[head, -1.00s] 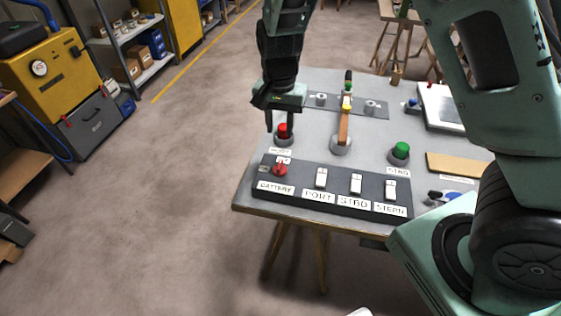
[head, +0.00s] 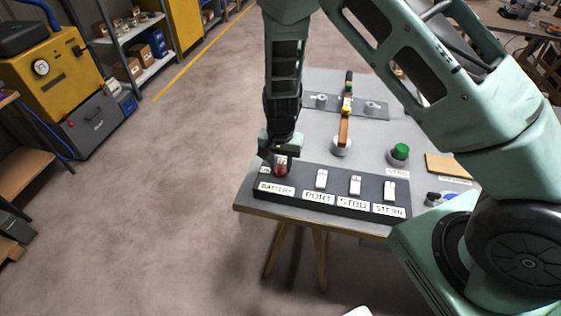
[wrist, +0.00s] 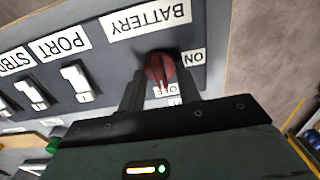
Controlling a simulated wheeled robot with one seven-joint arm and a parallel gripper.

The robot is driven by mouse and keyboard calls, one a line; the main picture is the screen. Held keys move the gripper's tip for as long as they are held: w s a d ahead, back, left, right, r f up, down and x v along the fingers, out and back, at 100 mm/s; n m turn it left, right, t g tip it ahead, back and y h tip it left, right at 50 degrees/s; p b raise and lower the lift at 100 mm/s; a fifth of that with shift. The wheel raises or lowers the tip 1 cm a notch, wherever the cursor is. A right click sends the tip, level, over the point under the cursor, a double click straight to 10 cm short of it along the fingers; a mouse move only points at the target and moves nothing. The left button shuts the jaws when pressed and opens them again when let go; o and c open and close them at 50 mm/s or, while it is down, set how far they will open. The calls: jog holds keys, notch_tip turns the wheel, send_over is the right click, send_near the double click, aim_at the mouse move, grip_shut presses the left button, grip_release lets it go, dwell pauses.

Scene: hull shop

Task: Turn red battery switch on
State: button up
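The red battery switch (head: 282,170) is a round knob at the left end of the dark switch panel (head: 333,192). In the wrist view the red knob (wrist: 158,67) lies between the tips of my gripper (wrist: 160,82), one finger on each side. The fingers are apart, and I cannot tell whether they touch the knob. The knob's pale mark points toward a partly hidden label that seems to read OFF (wrist: 167,90). The ON label (wrist: 193,57) is to its right. In the head view my gripper (head: 274,158) points down over the knob and partly hides it.
White PORT (head: 321,179), STBD (head: 355,186) and STERN (head: 389,191) rocker switches sit right of the knob. Behind the panel are a lever (head: 344,130) on a round base and a green button (head: 400,151). Floor left of the table is clear.

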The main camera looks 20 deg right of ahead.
grip_shut()
jog(key=shift+n, duration=0.3)
jog(key=n+b, duration=0.1)
jog(key=n, duration=0.2)
jog(key=shift+n+b, duration=0.35)
jog(key=shift+n, duration=0.05)
jog(key=n+b, duration=0.1)
jog(key=n, duration=0.3)
jog(key=shift+n, duration=0.3)
jog(key=n+b, duration=0.1)
jog(key=n, duration=0.3)
jog(key=shift+n, duration=2.5)
